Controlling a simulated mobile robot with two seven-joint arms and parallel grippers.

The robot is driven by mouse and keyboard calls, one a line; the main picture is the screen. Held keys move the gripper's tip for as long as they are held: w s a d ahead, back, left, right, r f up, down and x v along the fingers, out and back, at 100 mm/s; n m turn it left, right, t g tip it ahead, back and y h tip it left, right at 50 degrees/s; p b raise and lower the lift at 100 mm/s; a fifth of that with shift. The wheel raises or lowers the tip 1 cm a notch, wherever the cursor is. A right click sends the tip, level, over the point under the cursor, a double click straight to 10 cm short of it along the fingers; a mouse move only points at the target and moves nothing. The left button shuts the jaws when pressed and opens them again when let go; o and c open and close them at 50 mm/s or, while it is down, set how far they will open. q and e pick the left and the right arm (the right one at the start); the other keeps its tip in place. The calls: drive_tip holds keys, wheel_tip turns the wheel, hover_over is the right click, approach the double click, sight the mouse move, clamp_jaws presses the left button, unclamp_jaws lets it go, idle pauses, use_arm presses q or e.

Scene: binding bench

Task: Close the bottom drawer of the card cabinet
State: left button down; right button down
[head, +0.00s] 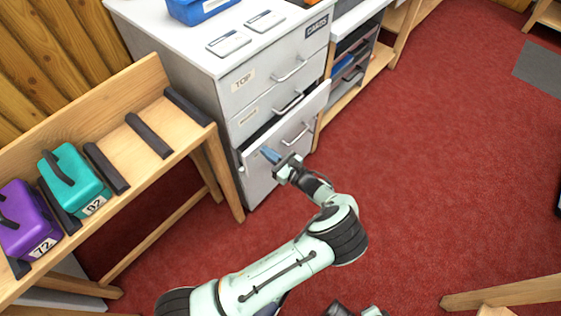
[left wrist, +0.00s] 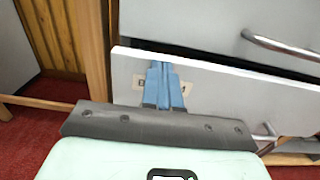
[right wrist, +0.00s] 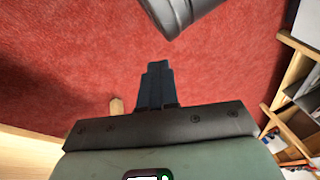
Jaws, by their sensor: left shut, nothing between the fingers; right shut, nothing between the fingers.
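The white card cabinet (head: 226,93) stands at the top centre of the head view. Its bottom drawer (head: 305,113) is pulled partly out, with a dark gap behind its front panel. The drawer front also fills the middle of the left wrist view (left wrist: 225,98). My left gripper (head: 268,154) is shut and empty at the left part of that front. Its blue fingers (left wrist: 163,82) cover most of the drawer's label; I cannot tell whether they touch the panel. My right gripper (right wrist: 155,82) is shut and empty above the red floor, away from the cabinet.
A wooden rack (head: 150,85) with a teal case (head: 85,185) and a purple case (head: 30,215) stands left of the cabinet. Open shelves (head: 345,85) adjoin its right side. A blue tray (head: 200,8) sits on top.

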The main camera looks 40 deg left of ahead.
sight(259, 146)
use_arm(q)
drive_tip(key=shift+a, duration=0.6)
use_arm(e)
drive_tip(key=shift+w+d+f, duration=0.1)
drive_tip(key=shift+w, duration=0.05)
